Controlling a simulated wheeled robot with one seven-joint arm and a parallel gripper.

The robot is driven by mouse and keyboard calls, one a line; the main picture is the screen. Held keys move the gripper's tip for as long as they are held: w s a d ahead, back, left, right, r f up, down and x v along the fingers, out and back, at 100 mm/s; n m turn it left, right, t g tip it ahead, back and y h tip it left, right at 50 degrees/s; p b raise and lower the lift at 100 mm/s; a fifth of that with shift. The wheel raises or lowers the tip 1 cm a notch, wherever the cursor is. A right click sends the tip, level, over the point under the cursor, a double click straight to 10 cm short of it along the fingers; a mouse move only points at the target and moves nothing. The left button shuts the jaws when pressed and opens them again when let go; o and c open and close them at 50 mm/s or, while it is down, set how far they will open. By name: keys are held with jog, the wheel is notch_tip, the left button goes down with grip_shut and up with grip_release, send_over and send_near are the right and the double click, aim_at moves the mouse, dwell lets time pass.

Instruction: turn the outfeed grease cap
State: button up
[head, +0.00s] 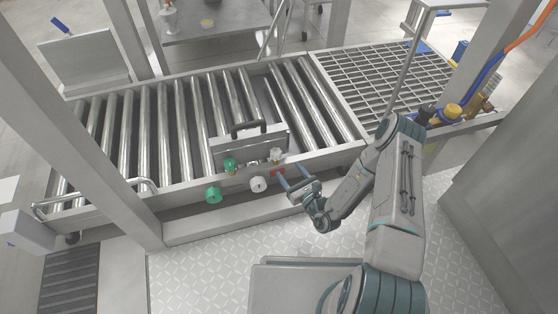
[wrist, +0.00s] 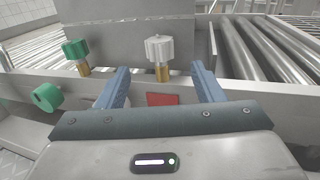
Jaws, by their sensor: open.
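A white ribbed cap (head: 277,154) stands upright on a brass stem at the conveyor's front rail. It also shows in the wrist view (wrist: 159,48), ahead of my fingers and roughly centred between them. A green cap (head: 230,165) on a similar brass stem stands to its left, also in the wrist view (wrist: 75,48). No label shows which one is the outfeed grease cap. My gripper (head: 290,174) is open and empty, its two blue fingers pointing at the rail. In the wrist view my gripper (wrist: 160,70) shows no contact with the white cap.
A green knob (head: 212,195) and a white knob (head: 258,184) stick out from the rail front. A red plate (wrist: 162,99) sits below the white cap. A grey panel with a dark handle (head: 248,145) stands behind the caps. Rollers (head: 150,130) lie beyond.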

aim_at(279, 157)
jog(key=b+x, duration=0.2)
jog(key=x, duration=0.6)
jog(key=shift+b, duration=0.35)
jog(key=shift+r, duration=0.1)
jog(key=shift+c, duration=0.3)
jog(key=c, duration=0.9)
